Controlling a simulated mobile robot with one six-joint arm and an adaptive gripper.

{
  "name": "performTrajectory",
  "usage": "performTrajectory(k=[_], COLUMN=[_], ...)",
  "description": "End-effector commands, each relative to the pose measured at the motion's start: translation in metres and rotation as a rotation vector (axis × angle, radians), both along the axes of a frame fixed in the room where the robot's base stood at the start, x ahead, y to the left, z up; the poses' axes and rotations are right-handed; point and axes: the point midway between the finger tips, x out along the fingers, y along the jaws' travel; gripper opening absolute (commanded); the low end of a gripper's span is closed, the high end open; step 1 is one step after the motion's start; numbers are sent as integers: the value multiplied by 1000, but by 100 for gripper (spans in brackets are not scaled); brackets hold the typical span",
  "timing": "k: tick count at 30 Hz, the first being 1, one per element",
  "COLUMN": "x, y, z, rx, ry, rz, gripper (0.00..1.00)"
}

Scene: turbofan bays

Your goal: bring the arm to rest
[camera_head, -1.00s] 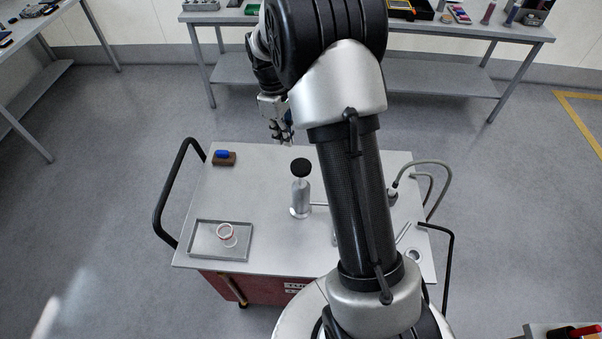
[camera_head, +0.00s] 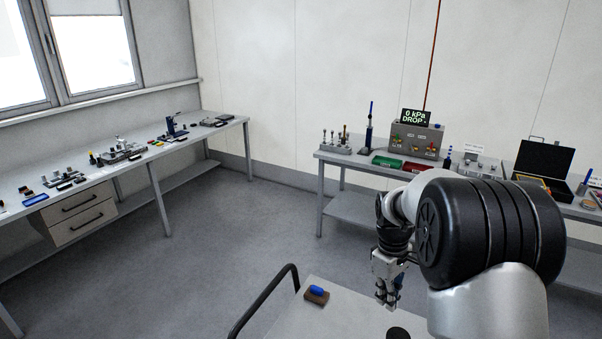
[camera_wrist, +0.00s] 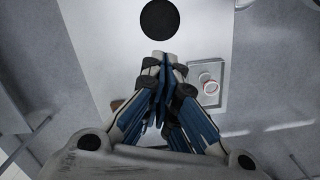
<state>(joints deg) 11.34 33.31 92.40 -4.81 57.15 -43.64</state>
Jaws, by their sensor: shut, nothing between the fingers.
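My gripper (camera_head: 389,302) hangs fingers down over the cart in the head view. In the wrist view my gripper (camera_wrist: 163,62) has its fingertips together with nothing between them. The cart top (camera_head: 340,314) lies below it, and its pale surface also fills the middle of the wrist view (camera_wrist: 105,60). A round black knob (camera_head: 398,334) shows at the bottom edge of the head view. The same knob (camera_wrist: 160,19) is ahead of the fingertips in the wrist view, apart from them.
A brown block with a blue top (camera_head: 317,294) sits at the cart's far left corner by the black handle (camera_head: 262,308). A tray (camera_wrist: 221,92) holds a ring (camera_wrist: 209,85). Benches stand along the left wall (camera_head: 140,160) and back wall (camera_head: 335,158). Floor between is clear.

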Motion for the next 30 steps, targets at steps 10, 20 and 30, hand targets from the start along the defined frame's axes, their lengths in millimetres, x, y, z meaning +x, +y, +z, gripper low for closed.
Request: performTrajectory(k=[10,20,30], x=[-87,-204,-273], y=[54,96,114], z=[60,52,11], rx=[5,76,155], ry=[-190,-369,-468], rz=[-215,-441,-587], gripper=[0,0,0])
